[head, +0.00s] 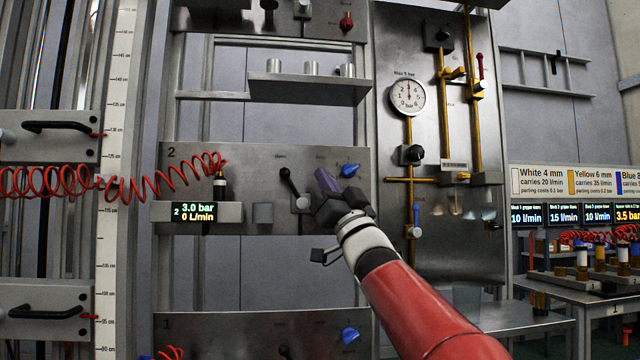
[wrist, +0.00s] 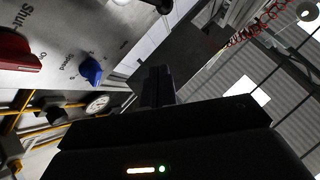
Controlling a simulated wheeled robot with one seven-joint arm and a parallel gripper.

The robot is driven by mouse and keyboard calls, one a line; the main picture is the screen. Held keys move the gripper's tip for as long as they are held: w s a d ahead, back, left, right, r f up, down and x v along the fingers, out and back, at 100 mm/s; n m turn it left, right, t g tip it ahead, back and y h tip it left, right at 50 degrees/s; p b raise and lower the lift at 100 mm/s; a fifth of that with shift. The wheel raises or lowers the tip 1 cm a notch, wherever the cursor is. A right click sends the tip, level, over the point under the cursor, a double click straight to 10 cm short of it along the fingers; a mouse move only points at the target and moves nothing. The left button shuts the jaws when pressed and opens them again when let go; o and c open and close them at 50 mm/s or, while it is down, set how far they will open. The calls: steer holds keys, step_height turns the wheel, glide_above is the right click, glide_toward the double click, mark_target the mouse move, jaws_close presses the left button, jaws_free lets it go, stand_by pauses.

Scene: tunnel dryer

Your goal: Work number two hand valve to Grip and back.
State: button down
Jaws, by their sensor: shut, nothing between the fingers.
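The number two panel (head: 230,160) is a grey metal plate marked 2, in the middle of the head view. Its hand valve (head: 293,188) has a black lever on a pale hub, with the knob end up and to the left. The small lettering above it is too blurred to read. My gripper (head: 327,181) is shut and empty, just right of the lever and apart from it in the picture. It covers part of the panel. In the wrist view my closed fingers (wrist: 157,86) point away from the camera, with nothing between them.
A blue knob (head: 348,170) is right of my gripper. The panel's display (head: 194,212) reads 3.0 bar, 0 L/min. A red coiled hose (head: 150,190) runs left. A shelf with metal cups (head: 310,88) is above; a gauge (head: 408,97) and yellow pipes are right.

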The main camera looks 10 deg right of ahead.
steer(key=s+d+f+b, duration=0.1)
steer(key=s+d+f, duration=0.2)
steer(key=s+d, duration=0.1)
steer(key=shift+s+d+b, duration=0.2)
steer(key=shift+d+b, duration=0.1)
steer(key=shift+d, duration=0.3)
